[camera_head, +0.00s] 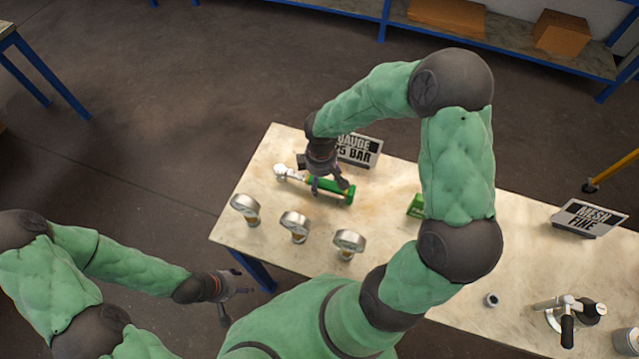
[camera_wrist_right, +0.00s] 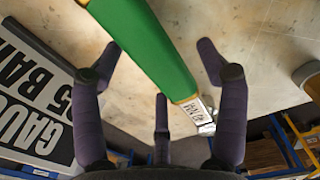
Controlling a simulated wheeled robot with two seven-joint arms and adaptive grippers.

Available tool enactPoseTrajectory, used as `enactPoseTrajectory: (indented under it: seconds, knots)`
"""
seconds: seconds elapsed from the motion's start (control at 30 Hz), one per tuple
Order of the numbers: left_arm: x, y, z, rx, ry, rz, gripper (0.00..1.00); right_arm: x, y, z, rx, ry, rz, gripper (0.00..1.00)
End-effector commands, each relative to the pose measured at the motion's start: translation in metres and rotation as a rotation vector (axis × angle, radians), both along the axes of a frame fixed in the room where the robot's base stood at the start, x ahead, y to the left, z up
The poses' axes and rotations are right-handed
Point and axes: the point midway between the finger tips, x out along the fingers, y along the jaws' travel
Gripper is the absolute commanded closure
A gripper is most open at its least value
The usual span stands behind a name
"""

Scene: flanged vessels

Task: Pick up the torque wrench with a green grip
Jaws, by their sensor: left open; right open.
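The torque wrench with a green grip (camera_head: 343,193) lies on the table, its silver ratchet head to the left and its green grip to the right. In the right wrist view the green grip (camera_wrist_right: 150,48) runs diagonally between the spread fingers. My right gripper (camera_head: 328,184) is open just above the wrench and hides part of its middle. I see no finger closed on the grip, and contact is hard to tell. My left gripper (camera_head: 236,291) is open and empty, off the table's left front edge.
Three round gauges (camera_head: 295,225) stand in front of the wrench. A "GAUGE" sign (camera_head: 359,150) stands close behind it. A green item (camera_head: 416,206) is partly hidden by my right arm. A "MESH FINE" sign (camera_head: 588,218) and metal fittings (camera_head: 569,315) are on the right.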

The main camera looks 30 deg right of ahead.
Motion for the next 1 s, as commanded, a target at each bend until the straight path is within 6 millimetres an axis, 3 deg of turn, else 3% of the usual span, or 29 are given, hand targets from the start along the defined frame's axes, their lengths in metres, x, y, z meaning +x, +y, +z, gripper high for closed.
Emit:
enactPoseTrajectory:
  seconds: [0.17, 0.4, 0.47, 0.6, 0.67, 1.0]
  knots:
    - [0.000, 0.000, -0.009, 0.000, 0.000, 0.000, 0.42, 0.001, 0.001, -0.025, 0.000, 0.001, 0.000, 0.26]
    - [0.000, 0.000, -0.008, 0.000, 0.000, 0.000, 0.42, 0.001, 0.001, -0.027, 0.001, -0.001, 0.000, 0.26]
    - [0.000, 0.000, -0.008, 0.000, 0.000, 0.000, 0.42, 0.001, 0.001, -0.027, 0.001, -0.001, 0.000, 0.40]
    - [0.000, 0.000, -0.008, 0.000, 0.000, 0.000, 0.42, 0.001, 0.001, -0.027, 0.001, -0.001, 0.000, 0.80]
    - [0.000, 0.000, -0.008, 0.000, 0.000, 0.000, 0.42, 0.001, 0.001, -0.027, 0.001, -0.001, 0.000, 0.95]
    - [0.000, 0.000, -0.007, 0.000, 0.000, 0.000, 0.42, 0.002, 0.000, -0.023, 0.000, -0.003, -0.001, 0.95]
